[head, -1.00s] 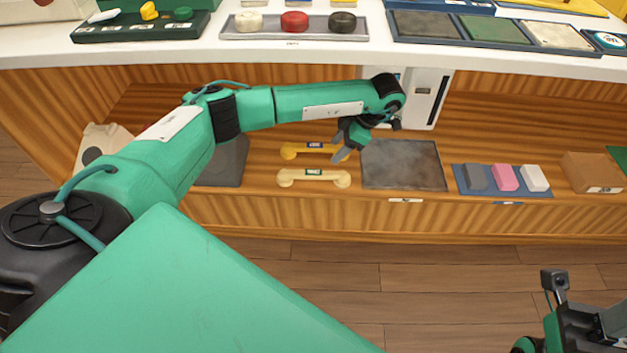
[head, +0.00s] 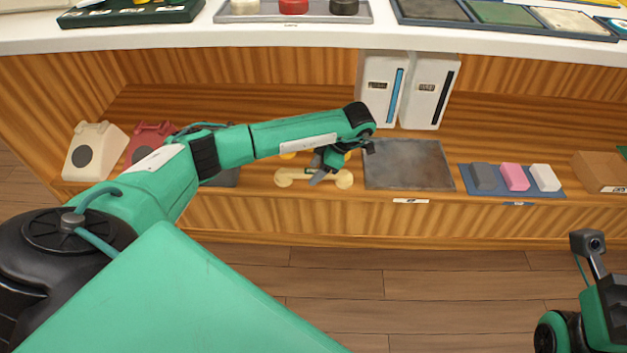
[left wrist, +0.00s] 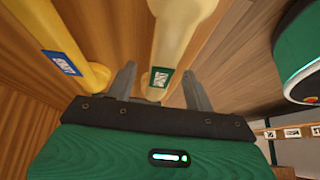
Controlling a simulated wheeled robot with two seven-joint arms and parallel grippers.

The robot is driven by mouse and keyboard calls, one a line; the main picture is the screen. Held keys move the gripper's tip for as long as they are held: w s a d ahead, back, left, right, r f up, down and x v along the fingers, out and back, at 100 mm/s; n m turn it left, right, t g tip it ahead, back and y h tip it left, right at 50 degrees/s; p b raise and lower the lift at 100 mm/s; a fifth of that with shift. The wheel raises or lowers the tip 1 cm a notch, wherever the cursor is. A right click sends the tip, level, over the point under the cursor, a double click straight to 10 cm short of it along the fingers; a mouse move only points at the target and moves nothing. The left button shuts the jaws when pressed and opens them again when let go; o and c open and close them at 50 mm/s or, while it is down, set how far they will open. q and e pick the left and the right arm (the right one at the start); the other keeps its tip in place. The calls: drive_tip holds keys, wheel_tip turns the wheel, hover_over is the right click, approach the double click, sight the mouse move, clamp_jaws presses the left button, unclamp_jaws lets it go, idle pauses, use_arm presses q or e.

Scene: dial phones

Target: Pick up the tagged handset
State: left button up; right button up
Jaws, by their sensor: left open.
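Two handsets lie side by side on the wooden lower shelf, both with tags. The cream handset (head: 344,180) is nearer the shelf's front edge and has a green tag (left wrist: 160,78). The yellow handset (head: 287,155) lies behind it, mostly hidden by my left arm. In the left wrist view the yellow handset (left wrist: 45,42) has a blue tag and lies left of the fingers. My left gripper (head: 322,174) is open over the middle of the cream handset. In the left wrist view its fingers (left wrist: 160,85) appear on either side of the cream handset (left wrist: 180,30); contact cannot be told.
A dark grey mat (head: 408,165) lies right of the handsets, then a blue tray (head: 505,192) with three blocks. Two white boxes (head: 428,90) stand behind. A cream phone (head: 95,150) and a red phone (head: 148,138) stand left. Part of my right arm shows at lower right.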

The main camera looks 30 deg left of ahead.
use_arm(q)
drive_tip(key=shift+x, duration=0.8)
drive_tip(key=shift+f, duration=0.25)
clamp_jaws()
